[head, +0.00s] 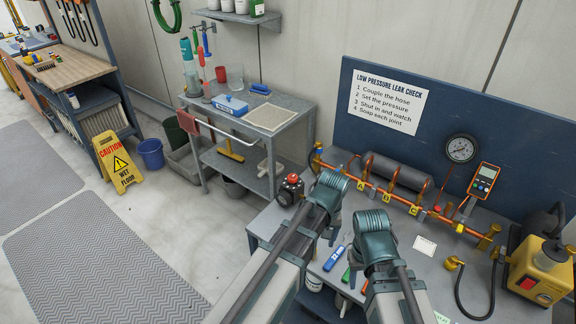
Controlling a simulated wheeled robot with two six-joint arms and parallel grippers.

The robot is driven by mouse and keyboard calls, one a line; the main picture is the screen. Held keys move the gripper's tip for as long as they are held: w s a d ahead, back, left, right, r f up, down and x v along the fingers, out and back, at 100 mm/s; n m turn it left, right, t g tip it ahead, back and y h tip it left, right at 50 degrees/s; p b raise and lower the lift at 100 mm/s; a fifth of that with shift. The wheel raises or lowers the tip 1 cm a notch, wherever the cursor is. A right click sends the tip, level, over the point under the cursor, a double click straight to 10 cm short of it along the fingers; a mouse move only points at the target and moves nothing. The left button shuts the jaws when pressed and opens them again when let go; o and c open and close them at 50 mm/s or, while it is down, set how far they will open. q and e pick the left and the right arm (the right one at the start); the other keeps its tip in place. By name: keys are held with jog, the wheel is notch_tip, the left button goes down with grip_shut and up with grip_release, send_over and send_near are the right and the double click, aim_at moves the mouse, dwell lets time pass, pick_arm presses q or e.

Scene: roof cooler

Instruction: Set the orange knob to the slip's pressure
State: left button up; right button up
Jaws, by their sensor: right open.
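A dark regulator-like unit (289,192) with a red-orange knob (293,178) stands at the left end of the grey bench. I cannot read any scale on it. A small white slip (425,245) lies flat on the bench, its writing too small to read. A greenish slip (441,318) shows at the bottom edge. My right gripper (356,277) points down over the front of the bench, open and apart from the knob. My left arm reaches in nearer the knob, and its wrist mostly hides the left gripper.
Behind my arms, an orange pipe manifold (405,203) with yellow A, B and C tags carries a grey tank. A round gauge (460,149) hangs on the blue panel. An orange meter (484,180) and a yellow pump (540,272) with a hose stand right. Hand tools lie near my right gripper.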

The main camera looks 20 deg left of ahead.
pick_arm(q)
jog(key=w+a+r+n+p, duration=0.3)
jog(key=w+r+n, duration=0.15)
jog(key=w, duration=0.35)
jog(key=w+a+r+n+p, duration=0.3)
jog(key=w+n, duration=0.3)
jog(key=w, duration=0.2)
notch_tip(320, 180, up, 4)
jog(key=r+n+h+p, duration=0.1)
jog(key=n+p, duration=0.3)
jog(key=n, duration=0.6)
send_over(293, 176)
pick_arm(e)
notch_tip(293, 176, up, 12)
pick_arm(q)
jog(key=shift+m, duration=0.25)
notch_tip(293, 176, down, 14)
jog(key=b, duration=1.4)
jog(key=shift+s+f, duration=0.15)
jog(key=shift+f, duration=0.1)
pick_arm(e)
notch_tip(293, 176, down, 14)
pick_arm(q)
jog(key=shift+r, duration=0.1)
pick_arm(e)
jog(key=shift+r, duration=0.1)
pick_arm(q)
grip_shut()
